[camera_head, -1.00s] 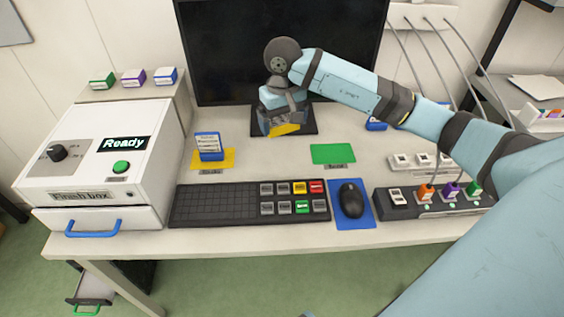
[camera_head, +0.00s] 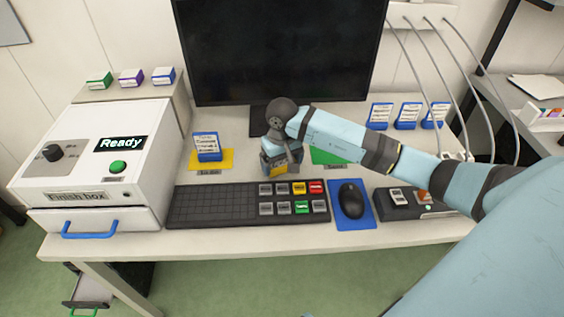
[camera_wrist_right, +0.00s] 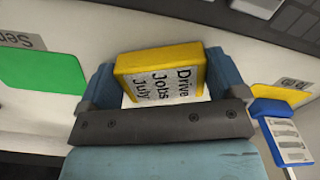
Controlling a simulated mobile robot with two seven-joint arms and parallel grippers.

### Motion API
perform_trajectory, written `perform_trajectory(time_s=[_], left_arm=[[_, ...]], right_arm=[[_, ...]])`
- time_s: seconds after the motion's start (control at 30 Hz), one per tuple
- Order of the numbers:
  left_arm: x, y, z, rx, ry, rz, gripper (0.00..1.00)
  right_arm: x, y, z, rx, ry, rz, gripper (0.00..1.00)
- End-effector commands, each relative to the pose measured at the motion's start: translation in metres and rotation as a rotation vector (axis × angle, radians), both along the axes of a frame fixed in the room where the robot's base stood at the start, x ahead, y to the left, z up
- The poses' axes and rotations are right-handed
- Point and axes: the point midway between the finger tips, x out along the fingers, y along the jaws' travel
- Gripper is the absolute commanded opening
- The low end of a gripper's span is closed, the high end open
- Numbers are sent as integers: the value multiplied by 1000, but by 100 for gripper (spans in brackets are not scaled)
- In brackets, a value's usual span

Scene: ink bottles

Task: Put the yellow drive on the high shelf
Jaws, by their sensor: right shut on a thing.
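The yellow drive (camera_wrist_right: 135,66) has a white label reading "Drive Jobs July" in the right wrist view. My right gripper (camera_head: 281,163) is shut on it, with a finger on each side of the drive. In the head view the drive (camera_head: 279,171) is mostly hidden by the gripper, behind the keyboard and in front of the monitor. At the right edge, a dark-framed rack has a lower shelf (camera_head: 510,92) with papers and an upper shelf (camera_head: 545,4) that is cut off by the picture's top. My left gripper is out of view.
A blue drive (camera_head: 207,144) stands on a yellow mat (camera_head: 225,160). A green mat (camera_head: 328,156) is partly behind my arm. The keyboard (camera_head: 225,205), mouse (camera_head: 351,200), white Finish box (camera_head: 75,165), monitor (camera_head: 280,50) and several blue drives (camera_head: 409,113) surround the gripper. Cables hang at right.

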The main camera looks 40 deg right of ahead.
Motion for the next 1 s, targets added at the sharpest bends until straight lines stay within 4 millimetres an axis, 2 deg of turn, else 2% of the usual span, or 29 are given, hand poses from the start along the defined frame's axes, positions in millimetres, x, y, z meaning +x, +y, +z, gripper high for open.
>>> perform_trajectory(time_s=[0.23, 0.27, 0.3, 0.53, 0.67, 1.0], left_arm=[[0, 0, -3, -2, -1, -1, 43], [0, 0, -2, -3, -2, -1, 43], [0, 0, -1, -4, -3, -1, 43], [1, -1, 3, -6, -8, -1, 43], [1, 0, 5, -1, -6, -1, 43], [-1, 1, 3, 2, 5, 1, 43]], right_arm=[[0, 0, -4, -1, 0, 0, 63], [0, 0, -4, -1, 0, 1, 92], [0, 0, -3, -1, 0, 0, 100], [0, 0, -2, 0, 1, 0, 100], [1, -1, 7, -1, -2, 0, 100], [1, -1, 78, -4, -4, 1, 100]])
